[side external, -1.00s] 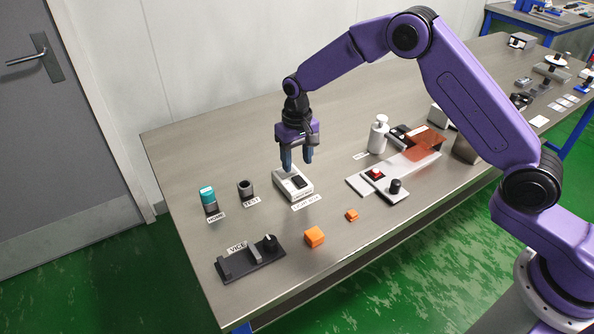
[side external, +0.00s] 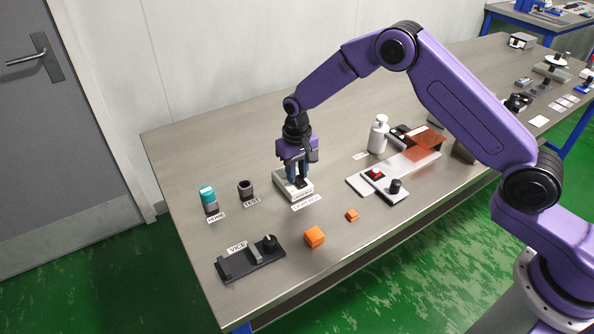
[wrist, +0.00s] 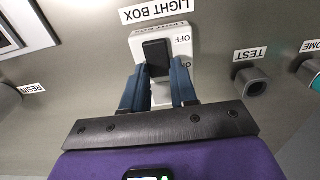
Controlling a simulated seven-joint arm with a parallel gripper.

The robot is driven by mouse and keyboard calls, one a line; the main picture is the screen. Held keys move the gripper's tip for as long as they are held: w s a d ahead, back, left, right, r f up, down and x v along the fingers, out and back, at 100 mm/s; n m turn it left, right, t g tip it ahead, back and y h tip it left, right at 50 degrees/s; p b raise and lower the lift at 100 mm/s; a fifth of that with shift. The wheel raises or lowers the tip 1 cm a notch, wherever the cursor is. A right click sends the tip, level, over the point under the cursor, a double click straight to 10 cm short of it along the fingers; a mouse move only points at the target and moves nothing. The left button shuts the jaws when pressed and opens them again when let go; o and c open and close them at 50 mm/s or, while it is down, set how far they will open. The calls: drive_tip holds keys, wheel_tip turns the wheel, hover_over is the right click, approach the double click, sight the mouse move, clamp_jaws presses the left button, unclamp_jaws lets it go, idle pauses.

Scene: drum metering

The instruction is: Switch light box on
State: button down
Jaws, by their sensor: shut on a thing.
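The light box (side external: 304,195) is a small white box with a black rocker-like switch (wrist: 156,56) on top. Its label shows upside down in the wrist view, with "OFF" printed on the box (wrist: 184,32) beside the switch. My gripper (side external: 297,184) points down over the box, its blue fingers low at its top. In the wrist view my gripper (wrist: 157,76) has one finger on each side of the switch and is shut on it. The fingers hide part of the box; I cannot tell which way the switch is tipped.
The teal-topped home piece (side external: 208,197) and the dark test cup (side external: 245,188) stand left of the box. The vice (side external: 250,260) and two orange blocks (side external: 314,237) lie in front. A plate with a red button (side external: 375,174) and a white bottle (side external: 378,135) are to the right.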

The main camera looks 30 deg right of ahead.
sight(304, 185)
drive_tip(key=shift+s+t, duration=0.1)
drive_tip(key=shift+t, duration=0.2)
drive_tip(key=shift+s+t, duration=0.15)
drive_tip(key=shift+t, duration=0.35)
drive_tip(key=shift+r, duration=0.1)
drive_tip(key=c, duration=0.9)
unclamp_jaws()
drive_tip(key=shift+r, duration=0.1)
drive_tip(key=s+r, duration=0.1)
drive_tip(key=r, duration=0.4)
drive_tip(key=s+r, duration=0.1)
drive_tip(key=r, duration=1.1)
drive_tip(key=shift+s, duration=0.4)
